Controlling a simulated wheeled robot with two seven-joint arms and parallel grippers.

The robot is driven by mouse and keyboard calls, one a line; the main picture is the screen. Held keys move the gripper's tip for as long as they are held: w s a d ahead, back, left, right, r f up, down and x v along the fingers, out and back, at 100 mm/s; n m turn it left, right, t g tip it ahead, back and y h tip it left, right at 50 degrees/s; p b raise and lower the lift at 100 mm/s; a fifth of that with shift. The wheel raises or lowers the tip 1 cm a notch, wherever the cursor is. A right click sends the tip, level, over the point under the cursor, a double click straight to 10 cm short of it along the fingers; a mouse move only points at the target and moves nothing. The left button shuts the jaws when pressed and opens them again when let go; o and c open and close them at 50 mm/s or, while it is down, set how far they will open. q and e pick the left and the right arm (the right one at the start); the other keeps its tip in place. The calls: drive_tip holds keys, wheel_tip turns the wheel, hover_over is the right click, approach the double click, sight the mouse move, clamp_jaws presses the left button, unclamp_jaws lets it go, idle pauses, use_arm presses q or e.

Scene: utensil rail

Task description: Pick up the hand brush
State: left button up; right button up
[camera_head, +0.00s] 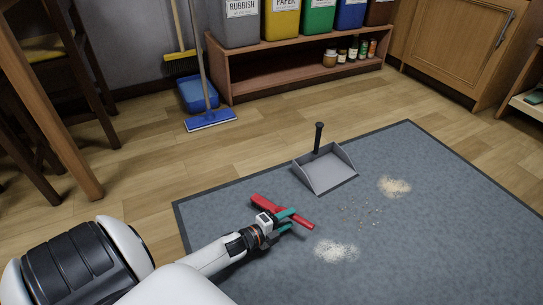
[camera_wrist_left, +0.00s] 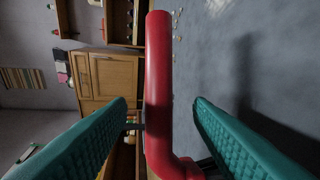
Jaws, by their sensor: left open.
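The red hand brush (camera_head: 264,204) lies on the grey-blue mat, left of the dustpan. My left gripper (camera_head: 296,221), with teal fingers, is low over the mat at the brush. In the left wrist view, the red handle (camera_wrist_left: 158,62) runs between the two open fingers, with a gap visible on each side. The gripper is not closed on it. Part of the brush is hidden behind the gripper in the head view, and its bristles cannot be made out. My right gripper is not in view.
A grey dustpan (camera_head: 327,172) with an upright black handle stands on the mat (camera_head: 237,198). Pale crumb piles lie at right (camera_head: 394,187) and in front (camera_head: 337,250). A blue mop (camera_head: 210,120) and shelf with bins are behind. Wooden furniture legs stand at left.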

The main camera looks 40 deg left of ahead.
sight(297, 216)
use_arm(q)
drive_tip(key=b+x, duration=0.3)
drive_tip(key=x, duration=0.1)
drive_tip(key=shift+w+d+f, duration=0.1)
drive_tip(key=shift+d+f, duration=0.05)
drive_tip(key=shift+w+b, duration=0.3)
drive_tip(key=shift+b, duration=0.05)
clamp_jaws()
drive_tip(key=shift+r, duration=0.25)
